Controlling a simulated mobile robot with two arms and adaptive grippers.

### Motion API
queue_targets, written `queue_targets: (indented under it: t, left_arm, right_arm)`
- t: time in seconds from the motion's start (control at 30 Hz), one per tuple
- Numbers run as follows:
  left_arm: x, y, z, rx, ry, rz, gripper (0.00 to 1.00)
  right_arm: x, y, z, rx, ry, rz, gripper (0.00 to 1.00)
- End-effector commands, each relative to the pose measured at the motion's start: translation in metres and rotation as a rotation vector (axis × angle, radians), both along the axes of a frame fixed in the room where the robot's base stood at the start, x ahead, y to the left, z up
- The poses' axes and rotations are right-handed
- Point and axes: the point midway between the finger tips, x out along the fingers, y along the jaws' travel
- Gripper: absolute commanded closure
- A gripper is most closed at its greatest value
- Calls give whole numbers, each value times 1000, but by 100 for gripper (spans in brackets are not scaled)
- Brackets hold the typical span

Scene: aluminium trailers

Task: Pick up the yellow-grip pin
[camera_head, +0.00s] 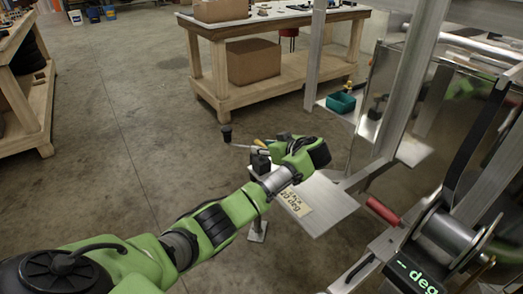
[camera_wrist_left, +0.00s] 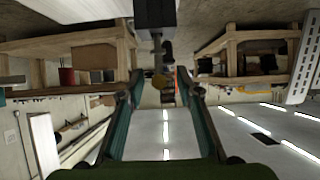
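A small yellow grip (camera_head: 260,143), which appears to be the pin's, shows at the ball-mount hardware by the end of the grey trailer tongue plate (camera_head: 330,208). The rest of the pin is hidden or too small to tell. My left gripper (camera_head: 272,146) is beside the yellow grip, turned toward the left of the head view. In the left wrist view, its two fingers (camera_wrist_left: 160,88) stand apart. A round brownish-yellow end (camera_wrist_left: 158,82) shows between them, below a dark block (camera_wrist_left: 154,14); contact cannot be told. My right gripper is not in view.
A dark cup-shaped part (camera_head: 226,134) sticks out left of the hardware. The trailer frame, a winch (camera_head: 446,236) and its red handle (camera_head: 383,211) fill the right. A wooden workbench (camera_head: 272,92) stands behind.

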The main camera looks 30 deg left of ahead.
Motion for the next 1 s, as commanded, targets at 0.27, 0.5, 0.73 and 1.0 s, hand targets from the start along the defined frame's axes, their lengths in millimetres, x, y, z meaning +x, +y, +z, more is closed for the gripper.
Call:
queue_targets:
  t: [0.27, 0.5, 0.73, 1.0]
  left_arm:
    - [7, 16, -11, 0, 0, -1, 68]
    - [7, 16, -10, 0, 0, -1, 91]
    - [7, 16, -10, 0, 0, -2, 100]
    - [8, 15, 2, -2, -4, -2, 100]
  right_arm:
    - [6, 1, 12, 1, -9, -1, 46]
    - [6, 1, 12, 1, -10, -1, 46]
    - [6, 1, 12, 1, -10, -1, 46]
    - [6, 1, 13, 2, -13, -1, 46]
